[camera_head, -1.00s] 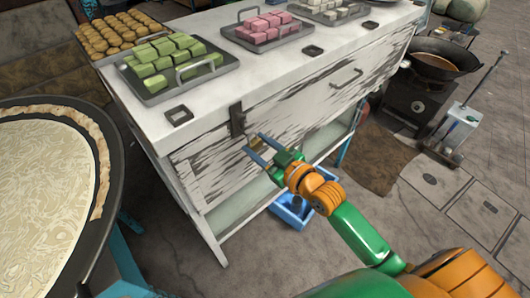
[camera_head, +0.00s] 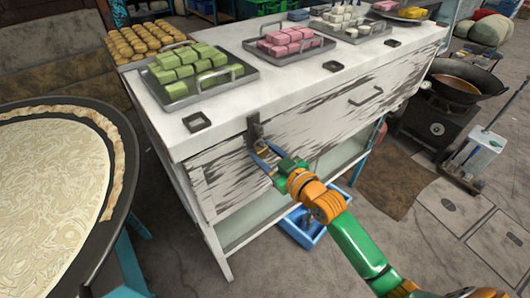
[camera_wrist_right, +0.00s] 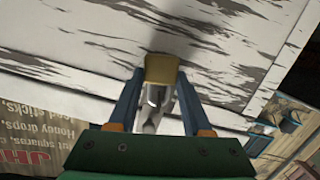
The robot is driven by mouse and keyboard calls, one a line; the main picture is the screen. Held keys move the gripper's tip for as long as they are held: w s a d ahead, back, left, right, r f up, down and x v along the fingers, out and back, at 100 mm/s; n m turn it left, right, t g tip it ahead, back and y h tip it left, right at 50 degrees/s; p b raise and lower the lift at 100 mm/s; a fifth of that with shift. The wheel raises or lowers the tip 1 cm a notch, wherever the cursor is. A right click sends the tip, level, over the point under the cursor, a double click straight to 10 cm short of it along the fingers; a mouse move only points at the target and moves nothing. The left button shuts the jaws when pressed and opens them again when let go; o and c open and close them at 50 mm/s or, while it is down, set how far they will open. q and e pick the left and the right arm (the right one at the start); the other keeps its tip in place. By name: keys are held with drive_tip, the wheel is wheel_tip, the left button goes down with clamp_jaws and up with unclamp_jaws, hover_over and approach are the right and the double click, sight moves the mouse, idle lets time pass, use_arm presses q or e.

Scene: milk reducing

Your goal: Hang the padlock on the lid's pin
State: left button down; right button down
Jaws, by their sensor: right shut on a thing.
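The padlock (camera_wrist_right: 161,68) has a brass-yellow body and a silver shackle, and sits between the blue fingers of my right gripper (camera_wrist_right: 160,90) in the right wrist view. In the head view, my right gripper (camera_head: 265,153) is shut on it, right by the dark metal hasp (camera_head: 254,128) at the front of the worn white chest (camera_head: 320,130). The lid's pin is too small to make out there, and fingers partly hide the padlock. I cannot tell whether the padlock touches the hasp. My left gripper is not in view.
Trays of green (camera_head: 185,98), pink (camera_head: 262,50) and white pieces stand on the chest's top. A blue crate (camera_head: 300,232) sits below my right arm. A large round pan (camera_head: 118,165) is at the left, a black wok (camera_head: 490,92) at the right.

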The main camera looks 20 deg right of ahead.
drive_tip(key=shift+c, duration=1.3)
unclamp_jaws()
drive_tip(key=shift+s, duration=0.1)
